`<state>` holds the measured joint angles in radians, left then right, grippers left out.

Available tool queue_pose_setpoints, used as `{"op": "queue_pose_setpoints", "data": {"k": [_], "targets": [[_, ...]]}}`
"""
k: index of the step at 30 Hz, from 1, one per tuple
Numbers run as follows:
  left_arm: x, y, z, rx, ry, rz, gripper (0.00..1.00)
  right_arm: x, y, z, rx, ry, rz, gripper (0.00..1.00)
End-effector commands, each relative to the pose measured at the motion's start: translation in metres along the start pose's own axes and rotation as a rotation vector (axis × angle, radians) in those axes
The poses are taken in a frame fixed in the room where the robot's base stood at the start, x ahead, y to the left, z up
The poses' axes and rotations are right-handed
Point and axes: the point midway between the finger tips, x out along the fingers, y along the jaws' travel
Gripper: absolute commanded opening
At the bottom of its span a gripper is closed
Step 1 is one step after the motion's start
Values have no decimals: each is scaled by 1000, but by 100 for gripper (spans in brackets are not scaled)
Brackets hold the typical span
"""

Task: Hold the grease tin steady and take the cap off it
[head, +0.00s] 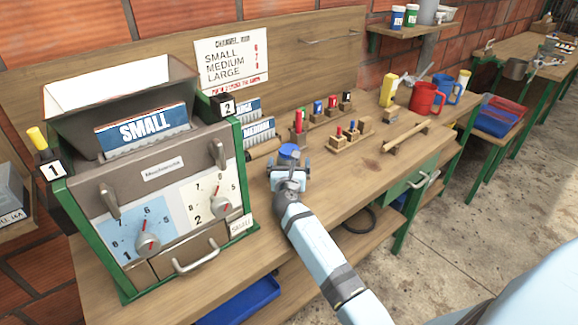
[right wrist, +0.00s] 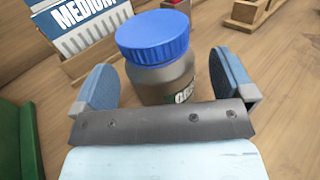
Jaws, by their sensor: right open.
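The grease tin (right wrist: 165,82) stands upright on the wooden bench, a grey-brown jar with a partly hidden green label. Its ribbed blue cap (right wrist: 152,36) sits on top; the cap also shows in the head view (head: 289,151). My right gripper (head: 289,167) is open at the tin. In the right wrist view its two blue-padded fingers (right wrist: 166,84) stand on either side of the tin's body, below the cap, with gaps visible on both sides. The gripper's palm hides the tin's lower front. My left gripper is not in view.
The grey-and-green machine (head: 165,200) stands left of the tin. A "MEDIUM" card (head: 258,132) in a wooden holder is close behind. Wooden racks with small coloured items (head: 350,136) lie to the right. Red mug (head: 426,99) and yellow container (head: 389,90) stand farther along the bench.

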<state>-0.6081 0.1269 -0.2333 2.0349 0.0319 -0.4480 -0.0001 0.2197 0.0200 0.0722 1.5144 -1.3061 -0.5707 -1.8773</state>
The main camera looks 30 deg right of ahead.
Motion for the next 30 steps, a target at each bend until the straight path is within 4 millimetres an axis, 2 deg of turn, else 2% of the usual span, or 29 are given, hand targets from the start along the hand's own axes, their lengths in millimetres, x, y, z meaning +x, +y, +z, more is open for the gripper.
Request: {"op": "queue_pose_setpoints", "data": {"k": [3,6,13,14,21,22,23,30], "targets": [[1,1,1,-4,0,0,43,18,0,0,-1,-1,0,100],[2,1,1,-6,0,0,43,26,0,0,-2,0,0,100],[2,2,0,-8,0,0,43,27,0,0,-1,0,0,100],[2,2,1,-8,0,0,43,27,0,0,-1,0,0,98],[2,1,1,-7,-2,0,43,27,0,0,-1,0,0,43],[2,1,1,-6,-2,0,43,27,1,1,0,-1,0,43],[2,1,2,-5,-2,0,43,27,1,1,0,-1,0,38],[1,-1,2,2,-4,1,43,27,1,4,0,-1,0,38]]}}
